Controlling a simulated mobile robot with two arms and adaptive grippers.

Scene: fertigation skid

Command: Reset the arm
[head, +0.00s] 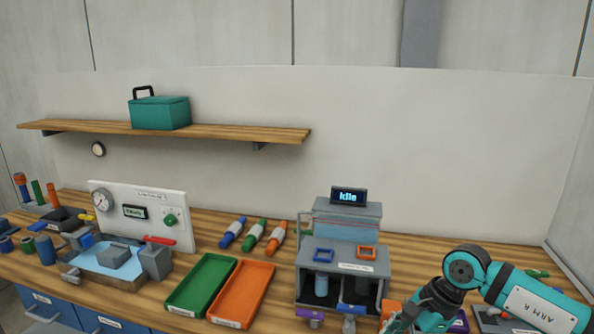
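My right arm, teal and black, comes in from the lower right. Its gripper (398,322) is low at the bottom edge of the head view, in front of the right side of the grey station with the display. It is partly cut off and its fingers are too small and overlapped to tell open from shut. An orange item shows close behind it, and I cannot tell whether they touch. My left arm and gripper are not in view.
A wooden bench carries a green tray (203,284), an orange tray (242,294), several coloured bottles, a gauge panel (150,205) with a basin, and the grey station (343,270). A teal box (160,112) sits on the wall shelf (230,131).

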